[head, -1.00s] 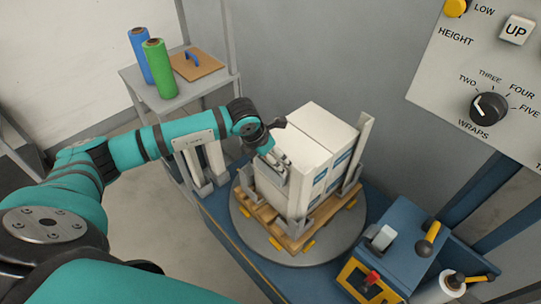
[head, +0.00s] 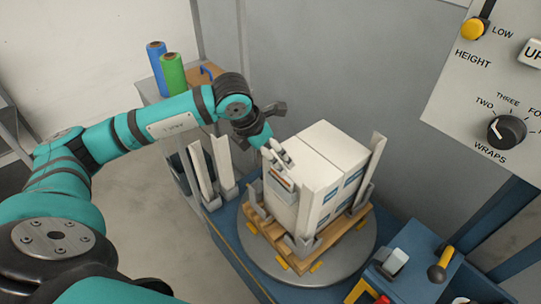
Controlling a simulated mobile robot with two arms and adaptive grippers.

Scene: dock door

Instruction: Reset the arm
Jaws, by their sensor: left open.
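My left arm (head: 170,120) reaches in from the left, bent at the elbow. Its left gripper (head: 280,157) is open and empty, beside the upper left edge of the stack of white boxes (head: 335,155). I cannot tell whether it touches the boxes. The boxes stand on a wooden pallet (head: 315,248) on a round grey turntable (head: 345,268), with light corner pieces against them. My right gripper is out of view.
A control panel (head: 490,90) at the right has a black WRAPS dial (head: 507,131) and a yellow HEIGHT knob (head: 474,29). A blue box with levers (head: 440,262) stands front right. Blue (head: 156,62) and green (head: 172,74) rolls stand on a shelf behind my arm.

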